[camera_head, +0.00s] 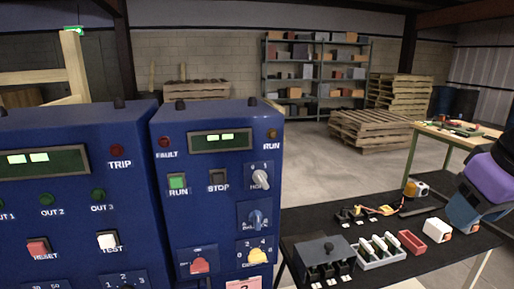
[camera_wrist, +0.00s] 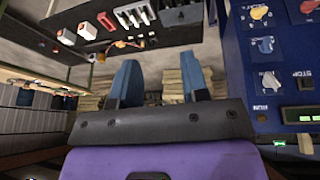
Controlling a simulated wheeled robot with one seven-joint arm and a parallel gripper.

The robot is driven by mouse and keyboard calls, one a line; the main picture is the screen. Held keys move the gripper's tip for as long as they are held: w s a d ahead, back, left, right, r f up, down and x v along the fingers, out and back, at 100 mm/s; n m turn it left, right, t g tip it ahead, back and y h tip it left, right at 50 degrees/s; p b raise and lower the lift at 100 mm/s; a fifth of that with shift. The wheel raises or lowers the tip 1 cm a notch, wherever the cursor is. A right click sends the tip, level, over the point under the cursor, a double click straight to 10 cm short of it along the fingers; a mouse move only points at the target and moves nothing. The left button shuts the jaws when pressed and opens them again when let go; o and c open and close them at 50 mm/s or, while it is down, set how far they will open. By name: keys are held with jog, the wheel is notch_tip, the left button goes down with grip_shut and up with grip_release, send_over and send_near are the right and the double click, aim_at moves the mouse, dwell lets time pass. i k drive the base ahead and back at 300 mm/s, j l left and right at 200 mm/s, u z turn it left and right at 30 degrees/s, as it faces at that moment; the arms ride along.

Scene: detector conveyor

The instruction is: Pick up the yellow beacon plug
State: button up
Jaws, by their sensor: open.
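Small yellow parts lie on the black-topped table at the right of the head view. One is a yellow piece (camera_head: 387,210) by thin red wires; another is an orange-yellow upright piece (camera_head: 409,189) near the table's back edge. I cannot tell which is the beacon plug. The wired yellow piece also shows small in the wrist view (camera_wrist: 121,44). My gripper (camera_head: 464,218) is at the right edge of the head view, above the table's right end and apart from these parts. In the wrist view its two blue fingers (camera_wrist: 160,82) are spread with nothing between them.
The black table (camera_head: 412,262) also bears a red bin (camera_head: 411,242), a white block (camera_head: 437,230), a grey slotted holder (camera_head: 378,252) and a grey box (camera_head: 325,249). Blue control panels (camera_head: 218,225) stand at the left. A wooden bench (camera_head: 470,138) is behind.

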aim_at(356, 211)
jog(key=i+j+z, duration=0.35)
jog(key=z, duration=0.2)
jog(key=i+l+u, duration=0.35)
jog(key=l, duration=0.3)
jog(key=i+l+u, duration=0.15)
jog(key=l, duration=0.2)
jog(key=i+l+u, duration=0.15)
jog(key=l, duration=0.25)
jog(key=i+l+u, duration=0.2)
jog(key=l, duration=0.2)
jog(key=i+l+u, duration=0.15)
jog(key=l, duration=0.25)
jog(key=k, duration=0.05)
